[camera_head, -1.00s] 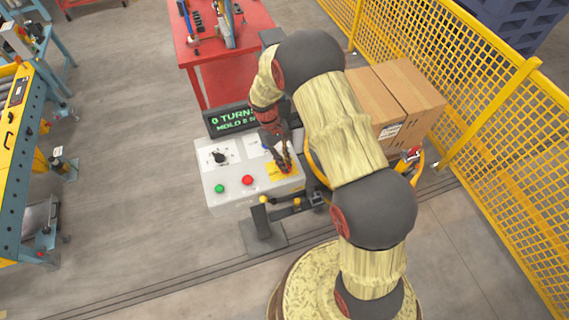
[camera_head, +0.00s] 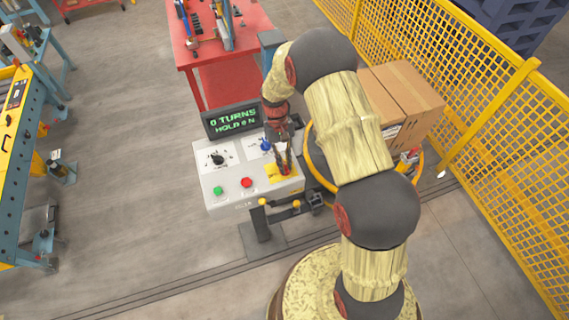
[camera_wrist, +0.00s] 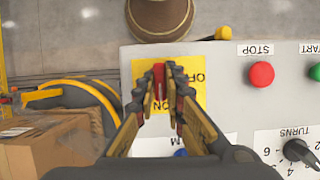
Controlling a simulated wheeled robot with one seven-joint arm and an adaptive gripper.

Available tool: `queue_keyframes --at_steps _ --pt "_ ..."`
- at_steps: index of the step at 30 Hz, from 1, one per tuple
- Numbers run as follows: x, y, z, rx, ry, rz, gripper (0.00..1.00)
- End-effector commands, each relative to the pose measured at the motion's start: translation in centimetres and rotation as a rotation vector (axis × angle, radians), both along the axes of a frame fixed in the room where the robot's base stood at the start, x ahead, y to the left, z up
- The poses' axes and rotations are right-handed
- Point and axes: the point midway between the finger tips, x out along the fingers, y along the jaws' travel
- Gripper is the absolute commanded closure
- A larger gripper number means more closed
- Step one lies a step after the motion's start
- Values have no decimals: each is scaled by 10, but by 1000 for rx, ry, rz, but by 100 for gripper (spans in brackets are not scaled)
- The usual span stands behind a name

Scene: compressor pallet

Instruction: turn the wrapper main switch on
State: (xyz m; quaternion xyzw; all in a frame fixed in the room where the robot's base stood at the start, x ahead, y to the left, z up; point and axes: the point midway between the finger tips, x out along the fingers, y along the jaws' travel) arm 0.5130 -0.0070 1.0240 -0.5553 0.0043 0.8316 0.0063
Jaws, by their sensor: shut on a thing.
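The main switch is a red handle (camera_wrist: 159,84) on a yellow plate (camera_head: 271,174) at the right of the grey control panel (camera_head: 228,193). In the wrist view the yellow plate (camera_wrist: 143,72) carries ON and OFF labels, both partly covered by my fingers. My gripper (camera_head: 285,168) reaches down onto the plate. In the wrist view my gripper (camera_wrist: 164,72) has one finger on each side of the red handle and is shut on it. The handle's exact angle is hard to tell. The display (camera_head: 232,120) reads "0 TURNS" and "HOLD 0 N".
The panel also bears a green button (camera_head: 218,190), a red STOP button (camera_head: 247,182), a black turns knob (camera_head: 217,159) and a blue knob (camera_head: 266,145) close to my gripper. Cardboard boxes (camera_head: 410,95) and a yellow fence (camera_head: 480,100) stand right. A red table (camera_head: 225,80) stands behind.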

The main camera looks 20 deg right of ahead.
Motion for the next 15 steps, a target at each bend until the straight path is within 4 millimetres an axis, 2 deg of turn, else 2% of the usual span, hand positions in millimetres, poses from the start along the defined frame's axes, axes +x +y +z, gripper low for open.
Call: queue_keyframes --at_steps 7,8,15 --pt "1 0 1 0 -3 -1 100" --pt "1 0 1 0 -3 -1 87" --pt "1 0 0 0 -1 0 73"
